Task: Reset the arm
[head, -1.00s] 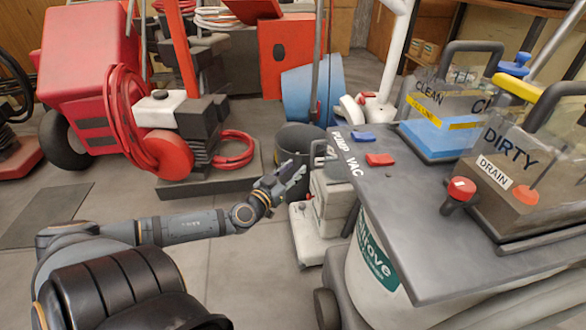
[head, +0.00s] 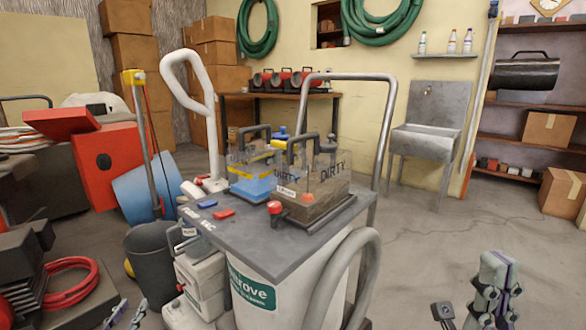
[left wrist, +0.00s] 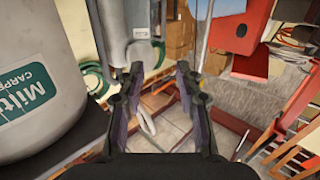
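My left gripper (head: 129,308) shows only by its fingertips at the bottom edge of the head view, left of the carpet machine. In the left wrist view its two fingers (left wrist: 159,75) stand apart with nothing between them, so it is open and empty. My right gripper (head: 495,288) is at the lower right of the head view, over the floor and clear of the machine. Its dark and purple fingers overlap from this side, so I cannot tell whether it is open. Most of both arms is outside the head view.
The carpet machine (head: 250,292) with a grey top, clear tanks and a bent metal handle (head: 385,120) stands in the middle. A dark bin (head: 150,262) and red hose (head: 75,290) lie left. A sink (head: 428,135) stands behind. Floor at right is mostly clear.

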